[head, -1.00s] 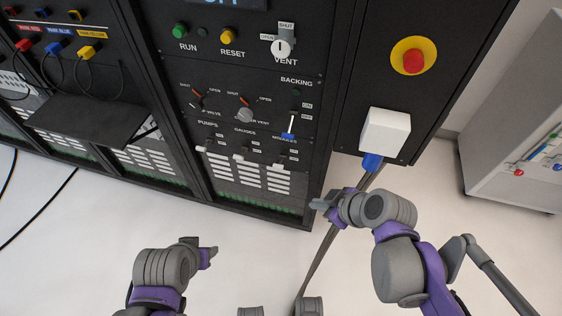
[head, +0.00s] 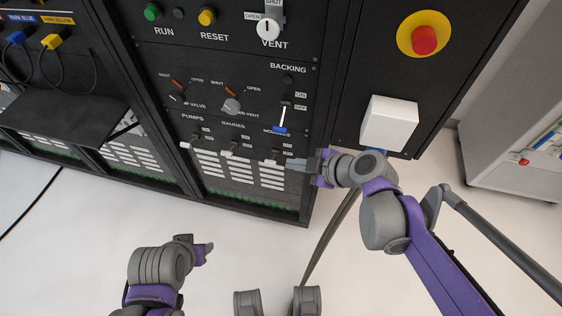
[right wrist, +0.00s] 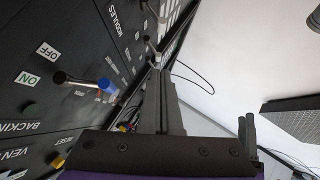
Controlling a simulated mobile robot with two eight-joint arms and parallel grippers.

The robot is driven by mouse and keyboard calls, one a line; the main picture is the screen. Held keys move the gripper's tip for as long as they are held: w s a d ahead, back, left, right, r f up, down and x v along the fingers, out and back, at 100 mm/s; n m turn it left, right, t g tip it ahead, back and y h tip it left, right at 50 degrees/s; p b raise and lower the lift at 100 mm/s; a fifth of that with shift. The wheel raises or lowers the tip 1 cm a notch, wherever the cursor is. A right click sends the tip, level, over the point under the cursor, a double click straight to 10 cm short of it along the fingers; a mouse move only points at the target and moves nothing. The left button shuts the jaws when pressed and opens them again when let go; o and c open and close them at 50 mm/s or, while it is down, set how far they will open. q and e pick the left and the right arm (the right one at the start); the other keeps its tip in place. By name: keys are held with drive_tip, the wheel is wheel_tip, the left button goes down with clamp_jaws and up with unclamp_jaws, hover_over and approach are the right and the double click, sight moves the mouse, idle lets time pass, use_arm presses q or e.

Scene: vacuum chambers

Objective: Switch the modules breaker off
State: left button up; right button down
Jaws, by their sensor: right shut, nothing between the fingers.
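The modules breaker (head: 272,160) is a small lever with a pale tip at the right end of a row of three on the black panel. It points downward, and its label is above it. My right gripper (head: 296,164) is shut and empty, with its fingertips close to the lever's right side. I cannot tell whether they touch. In the right wrist view the closed fingers (right wrist: 163,95) reach along the panel, with the MODULES label and a lever (right wrist: 155,12) near the top. My left gripper (head: 205,250) hangs over the floor, away from the panel; its opening is unclear.
The blue-tipped backing lever (head: 280,127) sits just above the modules breaker. The gauges lever (head: 228,153) and pumps lever (head: 188,145) are to its left. A white box (head: 389,124) and a red emergency button (head: 424,40) are on the right panel. The floor in front is clear.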

drive_tip(key=b, duration=0.3)
hover_over(266, 163)
drive_tip(key=s+d, duration=0.2)
drive_tip(key=s, duration=0.2)
wheel_tip(266, 163, down, 6)
drive_tip(key=shift+w+f+b, duration=0.2)
drive_tip(key=shift+w+f, duration=0.15)
drive_tip(key=shift+f, duration=0.3)
drive_tip(key=shift+w+f+b, duration=0.15)
drive_tip(key=shift+w+f, duration=0.2)
drive_tip(key=shift+f, duration=0.25)
drive_tip(key=shift+w+d+f, duration=0.2)
drive_tip(key=shift+w+f, duration=0.1)
drive_tip(key=shift+f, duration=0.2)
drive_tip(key=shift+s+f, duration=0.1)
drive_tip(key=shift+s+a+f+b, duration=0.1)
drive_tip(key=shift+s+f+b, duration=0.05)
drive_tip(key=shift+b, duration=0.15)
drive_tip(key=shift+s+f+n+t, duration=0.15)
drive_tip(key=shift+f+n+t, duration=0.15)
drive_tip(key=shift+t, duration=0.2)
wheel_tip(266, 163, down, 7)
drive_tip(key=s+n+t+b, duration=0.1)
drive_tip(key=t+b, duration=0.1)
drive_tip(key=b, duration=0.2)
drive_tip(key=shift+a+n+b, duration=0.2)
drive_tip(key=shift+n+b, duration=0.1)
